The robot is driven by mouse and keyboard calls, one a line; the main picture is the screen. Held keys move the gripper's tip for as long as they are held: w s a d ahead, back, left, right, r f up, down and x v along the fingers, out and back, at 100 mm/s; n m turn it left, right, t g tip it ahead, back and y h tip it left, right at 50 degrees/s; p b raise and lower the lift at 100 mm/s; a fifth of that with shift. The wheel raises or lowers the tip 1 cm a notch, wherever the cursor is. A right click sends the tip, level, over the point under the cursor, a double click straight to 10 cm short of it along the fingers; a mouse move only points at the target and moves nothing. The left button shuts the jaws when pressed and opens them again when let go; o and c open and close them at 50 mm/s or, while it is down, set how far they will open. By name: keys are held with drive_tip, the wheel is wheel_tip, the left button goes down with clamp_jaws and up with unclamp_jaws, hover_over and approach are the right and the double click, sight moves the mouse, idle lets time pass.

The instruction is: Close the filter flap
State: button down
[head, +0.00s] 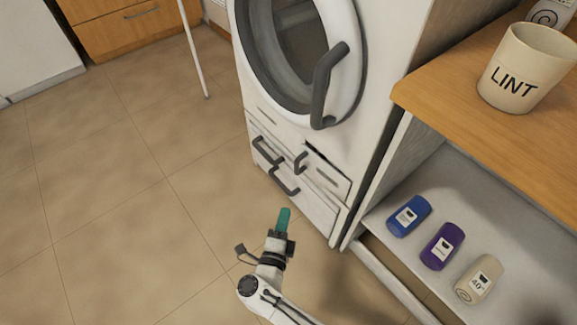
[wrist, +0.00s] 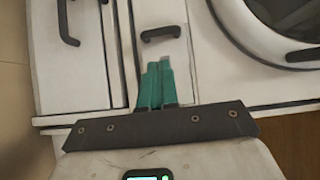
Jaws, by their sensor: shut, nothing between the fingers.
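The filter flap (head: 328,175) is a small white panel low on the front of the white machine, below the round door. A grey handle (head: 300,162) is at its left side. A dark gap shows along its upper edge, so it looks slightly ajar; how far is hard to tell. My gripper (head: 284,216) has teal fingers, pressed together and empty. It is in front of the machine's lower front, apart from the flap in the head view. In the wrist view, the fingers (wrist: 156,82) point at a white panel with a small dark handle (wrist: 160,33).
The round door (head: 300,50) with its large grey handle is above. A drawer (head: 295,200) with a grey handle is below the flap. At right, a shelf (head: 450,185) holds blue, purple and beige bottles, under a wooden top with a LINT bin (head: 528,68).

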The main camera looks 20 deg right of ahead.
sight(298, 169)
drive_tip(key=b+x, duration=0.4)
drive_tip(key=x, duration=0.9)
drive_tip(key=shift+w+d+b, duration=0.15)
drive_tip(key=shift+w+b, duration=0.15)
drive_tip(key=shift+b, duration=0.1)
drive_tip(key=shift+w+d, duration=0.1)
drive_tip(key=shift+w+d+m+g+h+b, duration=0.3)
drive_tip(key=shift+w+d+m+h+b, duration=0.15)
drive_tip(key=shift+w+h+b, duration=0.15)
drive_tip(key=shift+d, duration=0.15)
drive_tip(key=shift+g, duration=0.3)
